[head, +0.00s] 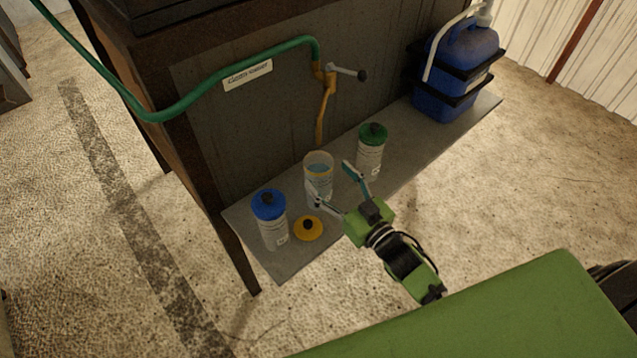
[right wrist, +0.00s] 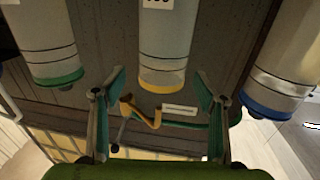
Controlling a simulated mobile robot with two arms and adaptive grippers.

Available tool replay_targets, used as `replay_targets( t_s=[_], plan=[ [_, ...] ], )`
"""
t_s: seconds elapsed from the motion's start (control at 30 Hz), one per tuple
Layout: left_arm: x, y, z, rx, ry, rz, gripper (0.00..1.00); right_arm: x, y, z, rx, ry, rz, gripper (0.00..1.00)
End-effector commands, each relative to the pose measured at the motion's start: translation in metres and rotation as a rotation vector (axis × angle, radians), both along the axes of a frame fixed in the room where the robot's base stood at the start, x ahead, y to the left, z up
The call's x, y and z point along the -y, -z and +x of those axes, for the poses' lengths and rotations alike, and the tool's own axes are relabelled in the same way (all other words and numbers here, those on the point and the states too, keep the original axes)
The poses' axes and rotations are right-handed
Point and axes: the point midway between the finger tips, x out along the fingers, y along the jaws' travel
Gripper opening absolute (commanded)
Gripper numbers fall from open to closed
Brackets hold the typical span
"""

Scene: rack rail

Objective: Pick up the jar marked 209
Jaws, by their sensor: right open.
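Three jars stand in a row on a grey shelf (head: 415,150). A yellow lid (head: 308,228) lies before the middle jar. The number 209 is not readable; a label is cut off on the middle jar in the right wrist view (right wrist: 163,45). My right gripper (head: 333,182) is open, its fingers spread close to the middle jar. In the right wrist view the gripper (right wrist: 160,76) shows nothing clasped. My left gripper is not visible.
A green hose (head: 200,98) with a brass tap (head: 331,80) hangs on the dark cabinet behind the jars. A strapped blue canister (head: 455,75) stands at the shelf's right end. Shelf space between green-lidded jar and canister is clear.

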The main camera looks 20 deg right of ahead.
Motion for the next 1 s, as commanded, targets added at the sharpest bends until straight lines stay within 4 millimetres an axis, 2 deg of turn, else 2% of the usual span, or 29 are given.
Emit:
replay_targets(
  t_s=[0.3, 0.63, 0.87, 0.9, 1.0],
  plan=[
    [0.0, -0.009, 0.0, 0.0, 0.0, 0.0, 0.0, -0.015, 0.002, 0.041, 0.002, 0.0, 0.001, 0.66],
    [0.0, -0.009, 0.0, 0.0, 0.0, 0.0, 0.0, -0.017, 0.004, 0.047, 0.0, 0.0, 0.0, 0.66],
    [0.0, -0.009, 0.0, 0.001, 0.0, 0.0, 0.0, -0.016, 0.004, 0.046, 0.0, 0.0, 0.0, 0.06],
    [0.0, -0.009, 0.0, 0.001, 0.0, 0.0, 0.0, -0.016, 0.004, 0.046, 0.0, 0.0, 0.0, 0.0],
    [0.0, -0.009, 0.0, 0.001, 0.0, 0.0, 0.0, -0.017, 0.001, 0.047, 0.006, -0.001, 0.002, 0.0]
  ],
)
